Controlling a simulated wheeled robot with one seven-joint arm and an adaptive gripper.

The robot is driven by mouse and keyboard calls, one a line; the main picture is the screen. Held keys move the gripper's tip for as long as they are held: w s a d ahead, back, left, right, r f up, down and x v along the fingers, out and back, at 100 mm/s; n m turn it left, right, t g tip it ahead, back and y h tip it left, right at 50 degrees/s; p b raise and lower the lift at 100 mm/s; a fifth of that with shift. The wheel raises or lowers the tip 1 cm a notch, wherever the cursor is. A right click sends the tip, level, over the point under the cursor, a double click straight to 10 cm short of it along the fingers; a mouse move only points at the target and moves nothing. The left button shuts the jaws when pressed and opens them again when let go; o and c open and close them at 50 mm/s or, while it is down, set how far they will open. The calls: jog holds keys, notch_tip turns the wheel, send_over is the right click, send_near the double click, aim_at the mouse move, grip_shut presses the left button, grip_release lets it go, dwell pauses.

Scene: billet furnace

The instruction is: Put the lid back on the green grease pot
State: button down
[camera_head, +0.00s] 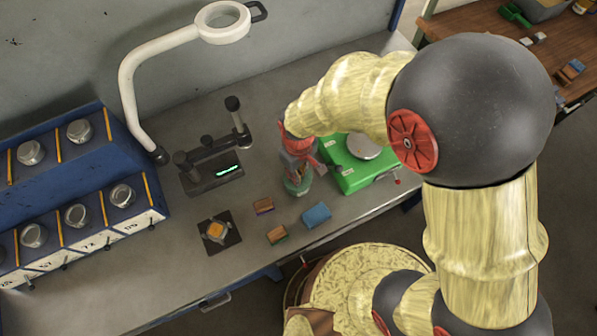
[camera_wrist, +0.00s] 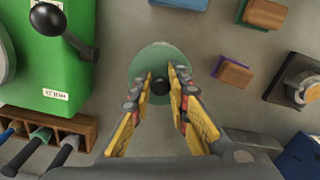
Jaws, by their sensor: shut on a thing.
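My gripper (camera_head: 298,168) points down at the bench, just left of the green machine. In the wrist view its two fingers (camera_wrist: 161,88) are closed around the black knob (camera_wrist: 160,86) of a round green lid (camera_wrist: 152,62). The lid lies below the fingertips and its near part is hidden by them. In the head view a green round body (camera_head: 298,188) shows right under the fingers. I cannot tell there where lid and pot part, or whether the lid rests on the pot or is held just above it.
A green machine (camera_head: 347,178) with a round metal plate stands close on the right. A blue block (camera_head: 316,214), small brush-like blocks (camera_head: 277,234) and a dark square pad (camera_head: 230,239) lie in front and left. A black stand (camera_head: 214,179) and a white lamp arm (camera_head: 128,92) are further left.

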dwell(0.3)
jog(key=c, duration=1.6)
grip_release()
jog(key=shift+o, duration=1.3)
jog(key=shift+o, duration=1)
jog(key=shift+r, duration=0.1)
jog(key=shift+r+p, duration=2.65)
jog(key=shift+r, duration=0.8)
jog(key=shift+c, duration=1.3)
